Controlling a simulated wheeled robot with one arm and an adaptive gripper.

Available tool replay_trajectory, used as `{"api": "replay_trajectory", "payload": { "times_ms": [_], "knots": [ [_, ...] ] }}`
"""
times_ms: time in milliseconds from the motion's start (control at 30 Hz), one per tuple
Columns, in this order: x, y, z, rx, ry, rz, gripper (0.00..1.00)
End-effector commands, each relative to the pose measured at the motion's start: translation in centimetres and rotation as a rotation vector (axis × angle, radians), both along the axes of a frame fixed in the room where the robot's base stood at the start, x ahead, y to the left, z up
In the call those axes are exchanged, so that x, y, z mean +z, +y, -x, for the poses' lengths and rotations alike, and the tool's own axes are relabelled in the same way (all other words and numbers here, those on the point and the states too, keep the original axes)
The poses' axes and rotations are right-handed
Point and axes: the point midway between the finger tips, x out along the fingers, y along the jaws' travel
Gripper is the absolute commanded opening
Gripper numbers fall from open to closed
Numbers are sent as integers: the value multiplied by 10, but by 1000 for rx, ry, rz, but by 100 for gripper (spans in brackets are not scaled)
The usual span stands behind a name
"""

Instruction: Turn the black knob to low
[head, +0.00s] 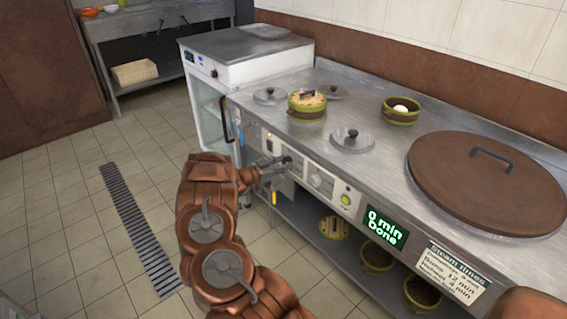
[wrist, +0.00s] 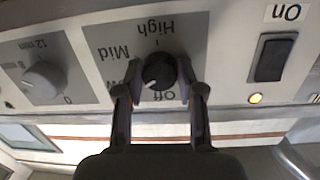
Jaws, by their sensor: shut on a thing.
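The black knob (wrist: 159,70) sits on a grey dial plate in the wrist view, which is upside down. Labels High, Mid, a partly hidden Low and Off surround it. A small white mark on the knob points to the picture's lower left, seemingly between Low and Off; I cannot tell exactly. My gripper (wrist: 158,92) is shut on the knob, one finger on each side. In the head view my gripper (head: 279,166) reaches the front panel of the steel counter (head: 262,130), and the knob is mostly hidden there.
A pale timer knob (wrist: 43,80) sits beside the dial plate. A dark rocker switch (wrist: 272,60) and lit amber lamp (wrist: 255,98) are on the other side. The display (head: 385,229) reads "0 min done". Pots and lids stand on the counter.

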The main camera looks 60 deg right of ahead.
Motion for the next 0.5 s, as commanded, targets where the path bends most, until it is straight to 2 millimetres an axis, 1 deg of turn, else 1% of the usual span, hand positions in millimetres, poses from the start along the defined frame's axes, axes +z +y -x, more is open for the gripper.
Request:
{"api": "replay_trajectory", "payload": {
  "times_ms": [33,433,467,500],
  "knots": [
    [-2,0,1,-2,6,-5,3],
    [-3,1,2,-3,11,-7,3],
    [-3,1,2,-3,11,-7,39],
    [-3,1,2,-3,11,-7,43]
  ]
}}
